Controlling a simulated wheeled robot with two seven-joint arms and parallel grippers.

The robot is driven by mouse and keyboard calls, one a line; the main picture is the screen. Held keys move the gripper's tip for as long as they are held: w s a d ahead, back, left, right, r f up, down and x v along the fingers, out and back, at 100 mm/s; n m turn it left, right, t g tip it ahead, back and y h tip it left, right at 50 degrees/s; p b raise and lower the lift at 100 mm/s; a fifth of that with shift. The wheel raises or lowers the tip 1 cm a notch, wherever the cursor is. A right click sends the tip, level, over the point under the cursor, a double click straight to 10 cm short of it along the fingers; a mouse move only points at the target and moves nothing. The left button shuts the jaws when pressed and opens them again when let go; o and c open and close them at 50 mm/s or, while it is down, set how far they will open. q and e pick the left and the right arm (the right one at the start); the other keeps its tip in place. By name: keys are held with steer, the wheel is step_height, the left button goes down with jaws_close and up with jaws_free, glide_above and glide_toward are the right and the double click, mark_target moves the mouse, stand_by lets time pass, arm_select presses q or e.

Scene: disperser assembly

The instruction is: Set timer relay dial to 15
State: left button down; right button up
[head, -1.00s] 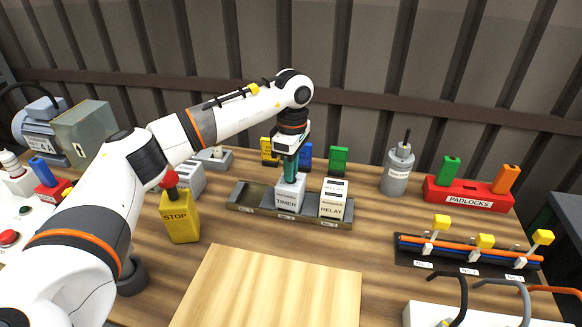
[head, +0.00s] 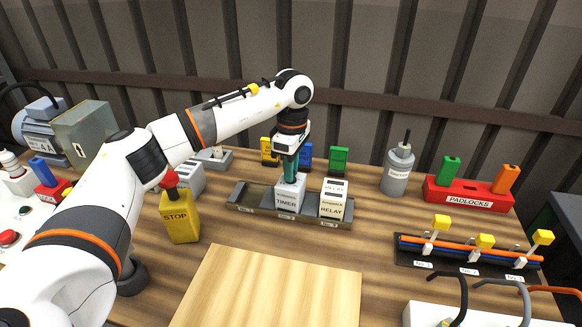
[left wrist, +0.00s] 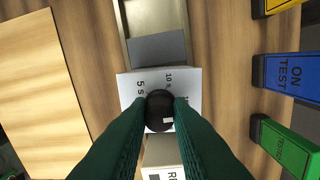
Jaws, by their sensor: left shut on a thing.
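The timer relay (head: 289,196) is a white block labelled TIMER, standing upright in the grey tray (head: 240,198) on the table. My left gripper (head: 291,173) points straight down onto its top. In the left wrist view the relay's white top face (left wrist: 130,88) carries printed marks including 5 s and 10 s. The round black dial (left wrist: 158,108) sits on that face, and the green fingers of my left gripper (left wrist: 160,106) are shut on it from both sides. A small white mark shows on the dial; its exact setting cannot be read. My right gripper is not in view.
A second white relay (head: 333,199) stands right beside the timer in the tray. Yellow, blue and green tags (head: 338,160) stand behind. A yellow STOP box (head: 179,217) is to the left, and a bare wooden board (head: 270,290) lies in front.

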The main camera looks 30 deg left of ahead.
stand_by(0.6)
arm_select(q)
steer(key=c, duration=1.3)
jaws_free()
steer(key=shift+r, duration=0.1)
step_height(320, 180, up, 12)
steer(key=shift+w+b, duration=0.25)
steer(key=shift+b, duration=0.2)
